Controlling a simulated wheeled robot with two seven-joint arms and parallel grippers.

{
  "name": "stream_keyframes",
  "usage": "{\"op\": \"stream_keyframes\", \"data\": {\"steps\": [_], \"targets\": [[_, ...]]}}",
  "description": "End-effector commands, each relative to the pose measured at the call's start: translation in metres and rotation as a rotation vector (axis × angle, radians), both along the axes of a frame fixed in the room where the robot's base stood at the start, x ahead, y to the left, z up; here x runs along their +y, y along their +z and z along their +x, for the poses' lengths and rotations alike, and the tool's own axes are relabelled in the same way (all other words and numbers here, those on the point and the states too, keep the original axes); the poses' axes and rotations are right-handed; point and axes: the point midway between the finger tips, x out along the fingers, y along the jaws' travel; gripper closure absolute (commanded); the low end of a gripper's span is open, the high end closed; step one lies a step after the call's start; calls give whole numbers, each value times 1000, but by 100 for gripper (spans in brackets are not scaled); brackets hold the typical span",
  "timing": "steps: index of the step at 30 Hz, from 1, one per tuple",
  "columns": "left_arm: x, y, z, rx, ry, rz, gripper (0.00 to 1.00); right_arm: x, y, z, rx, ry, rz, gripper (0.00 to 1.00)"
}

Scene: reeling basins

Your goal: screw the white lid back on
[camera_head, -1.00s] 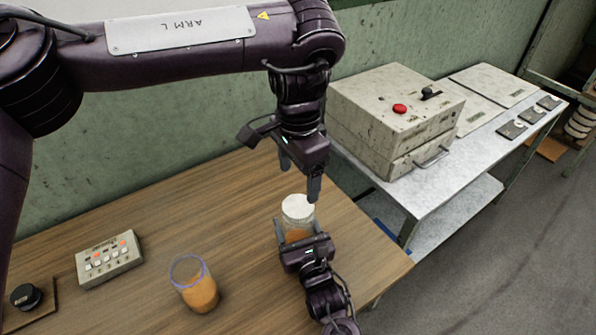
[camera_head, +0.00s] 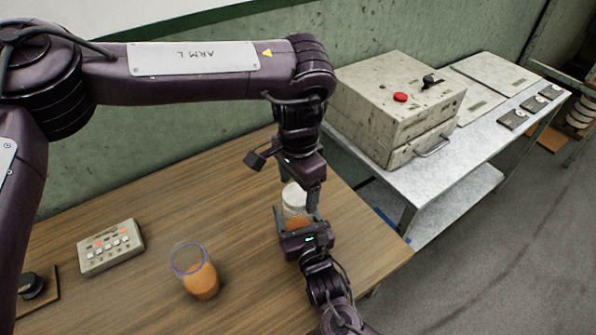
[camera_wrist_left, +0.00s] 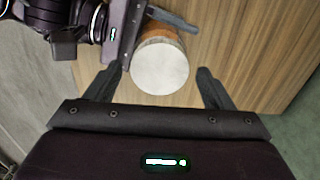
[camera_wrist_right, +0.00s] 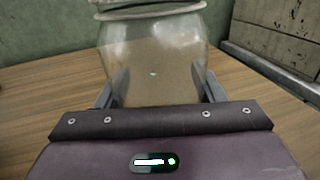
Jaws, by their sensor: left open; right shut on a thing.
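A clear jar with orange-brown contents (camera_head: 296,224) stands upright near the table's right part. It also fills the right wrist view (camera_wrist_right: 152,60), where its top is cut off. The round white lid (camera_head: 294,193) sits on top of the jar; I cannot tell how tightly. My right gripper (camera_head: 301,224) is shut around the jar's body. My left gripper (camera_head: 300,187) is open and points down at the lid. In the left wrist view the lid (camera_wrist_left: 159,68) lies between the open fingers, with a gap on each side.
An open glass with orange contents (camera_head: 196,272) stands left of the jar. A button box (camera_head: 111,247) and a black knob on a board (camera_head: 32,285) are further left. A metal side table (camera_head: 440,190) with a machine box (camera_head: 385,115) stands right. The table between is clear.

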Motion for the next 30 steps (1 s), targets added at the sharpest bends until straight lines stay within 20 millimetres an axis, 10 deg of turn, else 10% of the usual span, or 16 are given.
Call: {"op": "stream_keyframes", "data": {"steps": [13,23,30], "targets": [[0,-10,0,0,0,0,26,0,0,0,1,0,0,100],[0,-10,0,0,0,0,69,0,0,0,1,0,0,100],[0,-10,0,0,-123,-2,71,0,0,0,1,0,0,100]]}}
